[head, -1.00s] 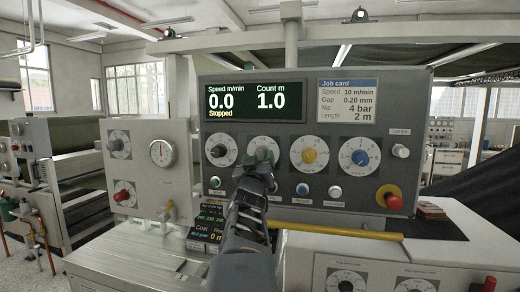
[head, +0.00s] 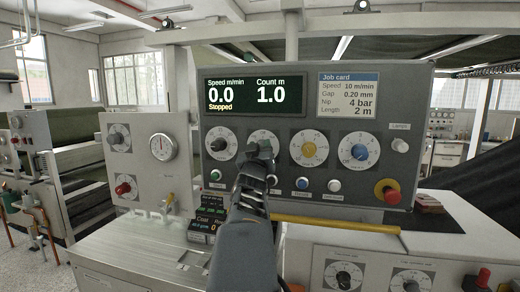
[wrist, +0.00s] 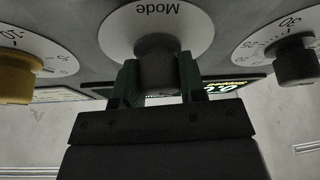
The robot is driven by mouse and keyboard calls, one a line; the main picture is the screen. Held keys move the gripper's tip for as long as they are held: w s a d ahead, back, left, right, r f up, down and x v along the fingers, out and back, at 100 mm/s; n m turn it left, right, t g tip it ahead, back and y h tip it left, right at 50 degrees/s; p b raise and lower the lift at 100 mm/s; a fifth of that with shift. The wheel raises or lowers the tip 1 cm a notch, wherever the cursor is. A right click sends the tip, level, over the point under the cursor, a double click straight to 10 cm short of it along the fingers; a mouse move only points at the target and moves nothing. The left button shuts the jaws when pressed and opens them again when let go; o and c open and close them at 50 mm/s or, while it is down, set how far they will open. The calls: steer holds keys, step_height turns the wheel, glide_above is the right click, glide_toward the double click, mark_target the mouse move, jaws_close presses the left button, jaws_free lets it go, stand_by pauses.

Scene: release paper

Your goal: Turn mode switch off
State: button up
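The mode switch (head: 262,145) is the second round white dial from the left on the grey control panel. In the wrist view its plate reads "Mode" upside down, and its dark knob (wrist: 157,62) stands out toward me. My gripper (head: 262,152) is in front of this dial and covers much of it. In the wrist view the two green fingers (wrist: 160,82) stand on either side of the knob, with no clear gap beside it. The knob's pointer direction is hidden. The display (head: 254,95) shows speed 0.0, Stopped and count 1.0.
A dial with a black knob (head: 220,144) is left of the mode switch; a yellow knob (head: 309,149) and a blue knob (head: 359,152) are to its right. Small buttons run below. A red stop button (head: 391,194) is at lower right. A yellow bar (head: 335,225) crosses below the panel.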

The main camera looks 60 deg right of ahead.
steer(key=c, duration=0.4)
steer(key=shift+o, duration=0.2)
steer(key=m+g, duration=0.1)
steer(key=m, duration=0.1)
steer(key=m+g+b, duration=0.1)
steer(key=m, duration=0.2)
steer(key=shift+g+h, duration=0.3)
steer(key=shift+h, duration=0.1)
steer(key=m+g, duration=0.2)
steer(key=m, duration=0.1)
steer(key=m+g, duration=0.2)
steer(key=m, duration=0.2)
steer(key=shift+m, duration=0.3)
steer(key=o, duration=0.9)
